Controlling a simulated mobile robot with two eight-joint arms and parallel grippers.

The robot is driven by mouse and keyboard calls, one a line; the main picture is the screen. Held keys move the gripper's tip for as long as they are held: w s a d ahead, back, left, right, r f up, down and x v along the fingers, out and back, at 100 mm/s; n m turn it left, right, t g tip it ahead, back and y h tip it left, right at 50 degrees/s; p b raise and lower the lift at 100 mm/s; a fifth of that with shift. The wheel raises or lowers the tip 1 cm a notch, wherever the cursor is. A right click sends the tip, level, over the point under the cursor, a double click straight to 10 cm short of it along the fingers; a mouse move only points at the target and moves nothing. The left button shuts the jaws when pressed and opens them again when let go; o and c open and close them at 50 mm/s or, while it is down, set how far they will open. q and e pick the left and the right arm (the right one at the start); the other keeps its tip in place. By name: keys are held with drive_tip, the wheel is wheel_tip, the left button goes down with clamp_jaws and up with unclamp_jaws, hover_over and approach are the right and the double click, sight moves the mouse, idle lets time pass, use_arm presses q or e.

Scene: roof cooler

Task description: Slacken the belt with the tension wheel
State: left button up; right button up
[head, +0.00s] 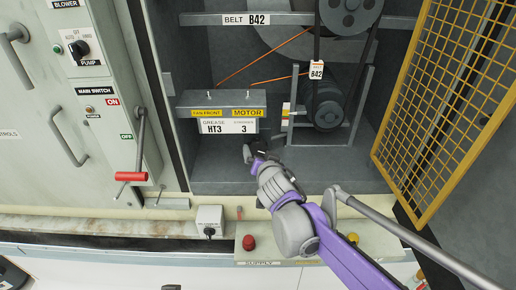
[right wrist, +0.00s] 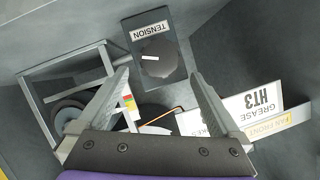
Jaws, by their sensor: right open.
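The tension wheel (right wrist: 155,58) is a black round knob with a white pointer line, on a dark plate labelled TENSION in the right wrist view. In the head view my right gripper (head: 257,147) hides it. My right gripper (right wrist: 162,80) is open and empty, its fingers pointing at the knob, one to each side in the picture; I cannot tell the remaining distance. The belt (head: 367,62) runs from the upper pulley (head: 349,8) down to the motor (head: 325,105), with a B42 tag (head: 316,69). My left gripper is not in view.
A red-yellow-green strip (head: 286,110) sits beside the motor frame (head: 354,112). A shelf with toggles and signs (head: 221,100) is above my gripper. A yellow mesh door (head: 447,85) stands open at right. A red-handled switch lever (head: 131,176) sticks out at left.

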sight(258, 148)
drive_tip(key=x, duration=0.7)
